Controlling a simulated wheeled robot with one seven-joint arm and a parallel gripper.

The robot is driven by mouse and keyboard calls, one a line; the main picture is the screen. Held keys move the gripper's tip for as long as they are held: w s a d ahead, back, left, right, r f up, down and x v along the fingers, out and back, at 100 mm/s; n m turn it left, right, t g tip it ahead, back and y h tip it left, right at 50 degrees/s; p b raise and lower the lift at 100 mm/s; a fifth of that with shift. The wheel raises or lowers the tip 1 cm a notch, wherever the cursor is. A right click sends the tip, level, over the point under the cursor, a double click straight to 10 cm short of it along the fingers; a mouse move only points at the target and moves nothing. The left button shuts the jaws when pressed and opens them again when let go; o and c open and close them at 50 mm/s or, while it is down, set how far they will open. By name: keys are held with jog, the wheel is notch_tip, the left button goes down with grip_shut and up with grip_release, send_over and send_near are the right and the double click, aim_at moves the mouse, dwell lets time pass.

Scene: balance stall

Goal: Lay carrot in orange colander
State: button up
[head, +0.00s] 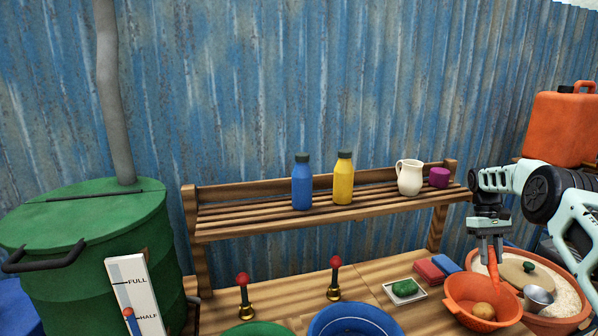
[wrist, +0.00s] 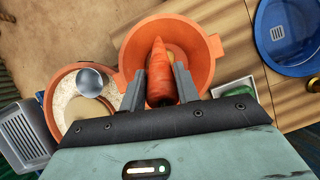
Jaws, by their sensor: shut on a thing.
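An orange colander (head: 457,290) stands on the table at the lower right of the head view. It fills the upper middle of the wrist view (wrist: 205,70). A round tan thing (head: 484,311) lies inside it. My gripper (head: 488,250) is above the colander. In the wrist view my gripper (wrist: 159,90) is shut on the carrot (wrist: 159,72), with one finger on each side. The carrot (head: 494,274) hangs steeply down over the colander in the head view. I cannot tell whether its tip touches anything.
A wide orange bowl of pale grain (head: 569,296) with a metal scoop (head: 539,297) stands right beside the colander. A white dish with a green thing (head: 404,288) is to its left. A blue basin (head: 356,318) is further left. A slatted shelf (head: 260,222) with bottles runs behind.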

jog(key=shift+s, duration=0.15)
jog(key=shift+s+p, duration=0.3)
jog(key=shift+f, duration=0.1)
dwell(0.5)
notch_tip(320, 180, down, 8)
jog(key=b, duration=0.4)
jog(key=shift+r+b, duration=0.2)
jog(key=shift+b, duration=0.15)
dwell(0.7)
jog(key=shift+f+b, duration=0.9)
jog(key=shift+f, duration=0.4)
dwell(1.0)
jog(key=o, duration=1.1)
jog(key=shift+c, duration=0.2)
